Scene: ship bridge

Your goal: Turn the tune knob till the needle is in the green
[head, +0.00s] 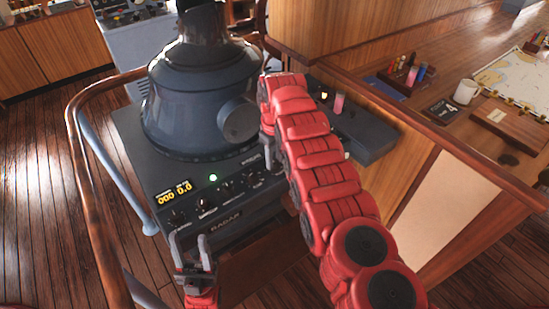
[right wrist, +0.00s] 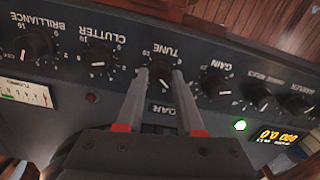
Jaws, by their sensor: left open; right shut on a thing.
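The tune knob (right wrist: 161,75) is a black round knob under the word TUNE, seen upside down in the right wrist view. My right gripper (right wrist: 164,76) has its two fingers shut on this knob, one on each side. The tuning meter (right wrist: 21,98) is a pale-faced gauge at the left edge of that view, partly cut off; I cannot tell where its needle stands. In the head view my right arm covers the right part of the radar panel, including the meter. My left gripper (head: 193,252) is open and empty, low in front of the panel.
The grey radar console (head: 150,165) has a lit green lamp (head: 213,177) and a yellow digital display (head: 174,193). The gain (right wrist: 216,86) and clutter (right wrist: 98,59) knobs flank the tune knob closely. A wooden rail (head: 75,150) curves around the console. A chart table stands at the right.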

